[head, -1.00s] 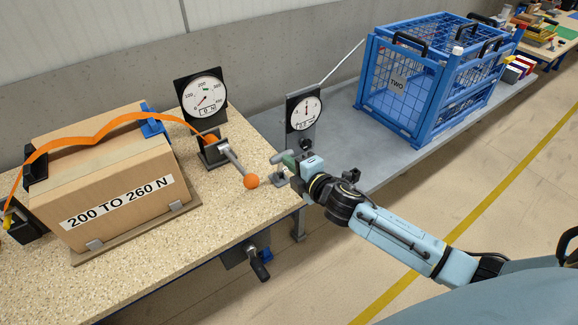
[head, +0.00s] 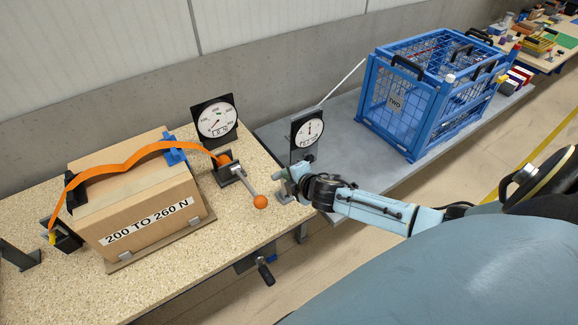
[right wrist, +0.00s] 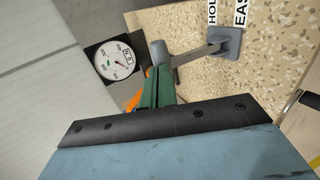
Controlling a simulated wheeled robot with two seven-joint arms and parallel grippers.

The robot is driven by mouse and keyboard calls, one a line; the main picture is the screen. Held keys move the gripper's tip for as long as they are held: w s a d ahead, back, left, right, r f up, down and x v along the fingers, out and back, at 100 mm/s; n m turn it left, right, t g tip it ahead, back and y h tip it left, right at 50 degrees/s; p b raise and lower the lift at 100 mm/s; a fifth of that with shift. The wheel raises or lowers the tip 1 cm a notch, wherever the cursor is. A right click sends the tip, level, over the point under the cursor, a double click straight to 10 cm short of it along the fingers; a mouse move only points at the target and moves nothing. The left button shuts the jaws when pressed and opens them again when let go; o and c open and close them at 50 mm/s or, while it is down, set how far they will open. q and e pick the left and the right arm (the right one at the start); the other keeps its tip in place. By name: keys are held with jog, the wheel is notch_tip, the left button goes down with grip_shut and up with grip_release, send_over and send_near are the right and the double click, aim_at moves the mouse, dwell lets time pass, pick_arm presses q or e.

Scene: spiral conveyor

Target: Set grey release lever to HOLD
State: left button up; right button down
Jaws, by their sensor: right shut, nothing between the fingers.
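The grey release lever (right wrist: 196,52) shows in the right wrist view, with a round grey grip at its left end and a square grey base (right wrist: 226,43) on the speckled bench. In the head view the right gripper (head: 290,180) is at the bench's right edge, largely covering the lever. My left gripper is not in view.
A carton (head: 150,215) marked 200 TO 260 N sits on the bench under an orange strap (head: 130,158). An orange-knobbed lever (head: 260,202) stands close left of my gripper. Two dial gauges (head: 215,119) (head: 307,130) stand behind.

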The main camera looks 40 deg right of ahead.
jog(key=w, duration=0.2)
jog(key=shift+w+d, duration=0.15)
jog(key=shift+w, duration=0.15)
jog(key=shift+w+f, duration=0.2)
jog(key=shift+w, duration=1.05)
jog(key=shift+r, duration=0.1)
jog(key=s+r+p, duration=0.1)
jog(key=r+p, duration=0.1)
jog(key=s+r+p, duration=0.1)
jog(key=r+p, duration=0.1)
jog(key=shift+s, duration=0.15)
jog(key=s+r+p, duration=0.1)
jog(key=s+r, duration=0.4)
jog(key=r, duration=0.2)
jog(key=shift+s+a+r, duration=0.2)
jog(key=shift+r, duration=0.05)
